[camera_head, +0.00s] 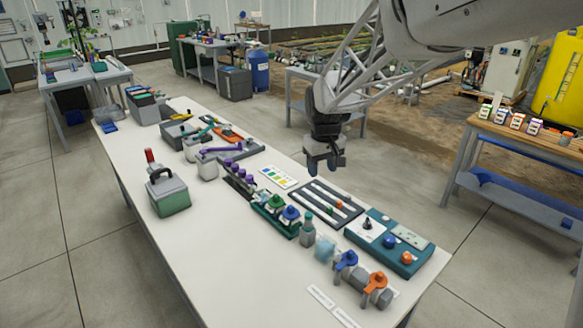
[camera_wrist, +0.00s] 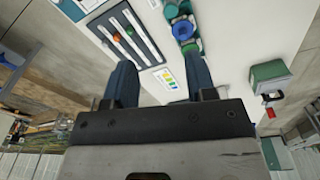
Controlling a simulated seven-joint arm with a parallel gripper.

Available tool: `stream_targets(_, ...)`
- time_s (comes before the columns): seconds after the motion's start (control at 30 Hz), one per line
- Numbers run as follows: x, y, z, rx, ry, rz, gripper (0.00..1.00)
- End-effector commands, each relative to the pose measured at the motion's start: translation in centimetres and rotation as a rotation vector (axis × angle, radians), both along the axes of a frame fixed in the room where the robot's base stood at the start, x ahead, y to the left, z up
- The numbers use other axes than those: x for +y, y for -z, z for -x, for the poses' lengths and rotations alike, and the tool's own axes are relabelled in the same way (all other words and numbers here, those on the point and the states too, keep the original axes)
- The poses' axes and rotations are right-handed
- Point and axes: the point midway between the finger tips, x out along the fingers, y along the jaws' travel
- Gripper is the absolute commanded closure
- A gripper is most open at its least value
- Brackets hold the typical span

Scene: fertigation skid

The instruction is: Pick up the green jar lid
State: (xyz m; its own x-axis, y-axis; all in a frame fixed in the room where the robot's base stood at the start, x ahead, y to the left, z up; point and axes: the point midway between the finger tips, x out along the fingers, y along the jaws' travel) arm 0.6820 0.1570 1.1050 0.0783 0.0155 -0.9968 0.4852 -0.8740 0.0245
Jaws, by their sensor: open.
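The green jar lid (camera_head: 275,201) sits beside a blue lid (camera_head: 291,213) on the teal rack (camera_head: 270,224) near the middle of the white table. In the wrist view the green lid (camera_wrist: 190,48) shows near the top, just beyond the right fingertip, with the blue lid (camera_wrist: 183,30) above it. My gripper (camera_head: 325,165) is open and empty, hanging fingers down above the table's far side, to the right of and apart from the lid. In the wrist view my gripper (camera_wrist: 162,78) has its two blue fingers well apart.
A slider panel (camera_head: 318,206) and a teal knob board (camera_head: 420,254) lie right of the rack. Purple-topped items (camera_head: 238,180) stand behind it. A grey bottle (camera_head: 307,234) and pipe valves (camera_head: 362,281) stand in front. A green box (camera_head: 169,193) stands left, with bare tabletop between.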

Motion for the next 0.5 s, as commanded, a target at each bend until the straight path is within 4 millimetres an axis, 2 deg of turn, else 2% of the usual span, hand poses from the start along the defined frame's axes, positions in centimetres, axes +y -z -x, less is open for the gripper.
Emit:
stream_targets(0.1, 2.0, 1.7, -2.6, 0.012, -0.040, 0.005, 0.49)
stream_targets(0.5, 8.9, 8.1, -9.9, 0.048, -0.172, 0.017, 0.49)
